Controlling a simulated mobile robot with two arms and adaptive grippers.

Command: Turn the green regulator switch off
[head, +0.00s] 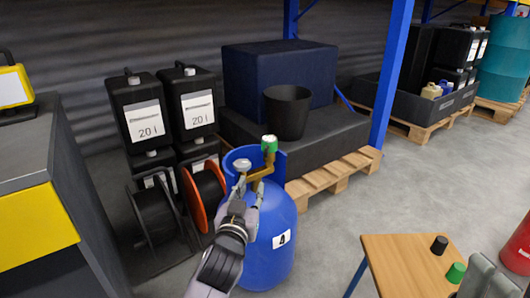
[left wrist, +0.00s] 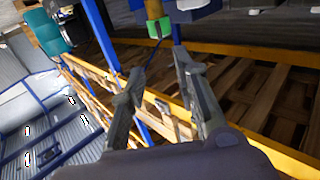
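The green regulator switch (head: 269,144) sits on top of a brass fitting (head: 262,172) on a blue gas cylinder (head: 272,235) marked with a "4"-like label. In the left wrist view the green switch (left wrist: 160,27) shows just beyond and between the fingertips, apart from them. My left gripper (head: 250,192) is in front of the cylinder's top, below the switch. In the left wrist view my left gripper (left wrist: 157,68) has its two fingers spread with nothing between them.
A grey round knob (head: 243,165) is left of the brass fitting. Cable reels (head: 204,195) and black 20 l canisters (head: 190,105) stand left of the cylinder. A pallet (head: 330,178) is behind. A wooden table (head: 400,262) with small black and green pieces is at right.

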